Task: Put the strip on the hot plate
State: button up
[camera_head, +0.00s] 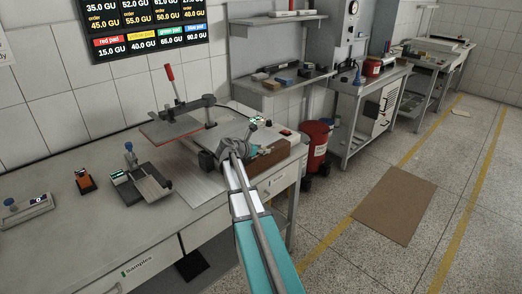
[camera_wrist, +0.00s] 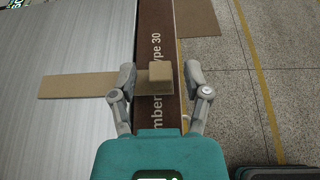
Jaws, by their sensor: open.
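The strip (camera_wrist: 75,86), tan and flat, lies across the metal sheet in the wrist view, its right part reaching over a dark brown lettered block. A small tan block (camera_wrist: 160,71) sits at the strip's right part. In the head view my gripper (camera_head: 232,146) is above the brown block (camera_head: 270,158) at the bench's right end, and the strip is not clear there. A press with a flat reddish-edged plate (camera_head: 170,129) and red-handled lever stands left; I cannot tell if this is the hot plate.
A bare metal sheet (camera_head: 197,182) lies on the bench left of my gripper. A small device (camera_head: 142,184) and an orange item (camera_head: 85,181) stand further left. A red bin (camera_head: 316,146) stands beyond the bench. The floor right is mostly clear, with a brown mat (camera_head: 395,205).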

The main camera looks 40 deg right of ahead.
jog(key=p+v, duration=0.4)
jog(key=v, duration=0.7)
jog(key=shift+a, duration=0.25)
jog(key=shift+s+a+f, duration=0.1)
jog(key=shift+a, duration=0.1)
jog(key=s+a+f+m+y, duration=0.3)
jog(key=s+a+m+y, duration=0.1)
jog(key=a, duration=0.7)
jog(key=s+a+f+m+y, duration=0.4)
jog(key=a+m, duration=0.4)
jog(key=a, duration=0.3)
jog(key=s+a+f+m+g+y, duration=0.1)
jog(key=s+a+f+m+y, duration=0.3)
jog(key=a, duration=0.7)
jog(key=s+m+y, duration=0.1)
jog(key=s+m, duration=0.1)
jog(key=s, duration=0.1)
jog(key=shift+s+m, duration=0.4)
